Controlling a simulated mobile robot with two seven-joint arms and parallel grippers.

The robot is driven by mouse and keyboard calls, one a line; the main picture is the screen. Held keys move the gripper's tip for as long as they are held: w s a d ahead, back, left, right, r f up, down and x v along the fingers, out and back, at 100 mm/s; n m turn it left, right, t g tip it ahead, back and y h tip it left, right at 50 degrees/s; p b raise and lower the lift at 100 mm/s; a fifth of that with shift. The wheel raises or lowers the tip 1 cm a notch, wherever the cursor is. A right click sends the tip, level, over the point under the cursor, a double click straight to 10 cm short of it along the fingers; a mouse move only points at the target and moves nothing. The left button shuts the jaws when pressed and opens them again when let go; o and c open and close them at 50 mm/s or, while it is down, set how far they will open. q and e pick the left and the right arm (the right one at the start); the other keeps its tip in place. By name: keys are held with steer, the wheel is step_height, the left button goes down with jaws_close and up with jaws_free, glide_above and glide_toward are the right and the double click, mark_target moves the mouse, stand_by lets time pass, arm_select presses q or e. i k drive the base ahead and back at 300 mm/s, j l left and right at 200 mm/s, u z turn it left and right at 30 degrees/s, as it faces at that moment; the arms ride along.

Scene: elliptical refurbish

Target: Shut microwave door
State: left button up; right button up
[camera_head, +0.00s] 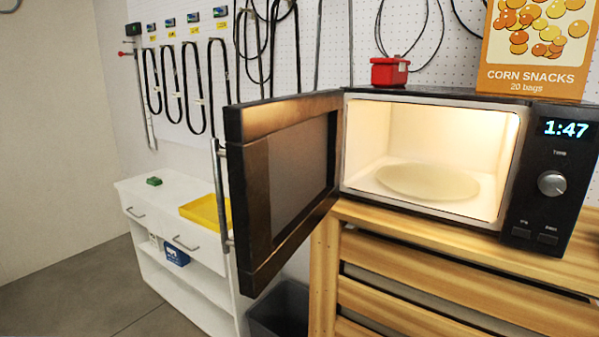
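The microwave (530,150) stands on a wooden slatted cabinet, with its lit inside and glass turntable (428,181) in plain sight. The turntable looks empty. The microwave door (285,180) is hinged at the left of the opening and stands wide open, swung out toward me and to the left. A metal bar handle (221,195) runs upright along the door's free edge. Neither of my grippers shows in the head view.
A white cabinet (180,270) with a yellow tray (203,212) stands behind the door at left. A dark bin (280,310) sits below the door. The floor at left is clear.

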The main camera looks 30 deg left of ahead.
mark_target(282, 155)
steer(key=k+j, duration=0.1)
steer(key=j, duration=0.35)
steer(key=k+j, duration=0.1)
steer(key=j, duration=0.35)
steer(key=k+j+z, duration=0.1)
steer(key=j, duration=0.35)
steer(key=k+j, duration=0.1)
steer(key=j, duration=0.35)
